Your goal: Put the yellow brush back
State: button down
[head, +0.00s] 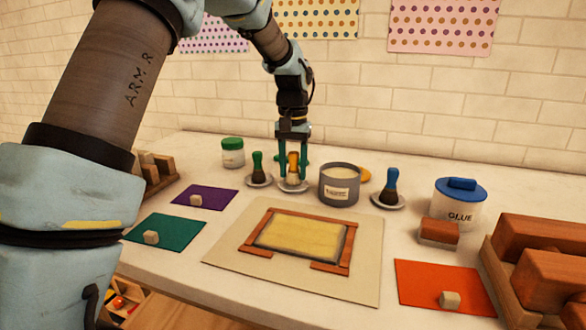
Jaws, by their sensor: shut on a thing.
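The yellow brush (293,168) stands upright at the back of the table, at a small pale saucer (292,188). My gripper (292,160) points straight down from above, with its green fingers on both sides of the brush, shut on its handle. The brush's lower end is low at the saucer; I cannot tell whether it touches. A green brush (257,164) stands on its own saucer to the left. A blue brush (391,184) stands on a saucer (388,205) to the right.
A grey pot (340,187) stands close right of the yellow brush. A green-lidded jar (232,158) is at back left, a glue pot (458,210) at right. A wooden frame (252,233) with a yellow sheet lies on a beige board (225,257). Purple, teal and orange mats lie around it.

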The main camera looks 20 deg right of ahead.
jog(key=shift+f, duration=0.55)
dwell(0.4)
jog(key=shift+c, duration=1.1)
grip_release()
jog(key=shift+o, duration=0.2)
jog(key=shift+o, duration=0.9)
jog(key=shift+r+p, duration=3.75)
jog(key=shift+r, duration=0.8)
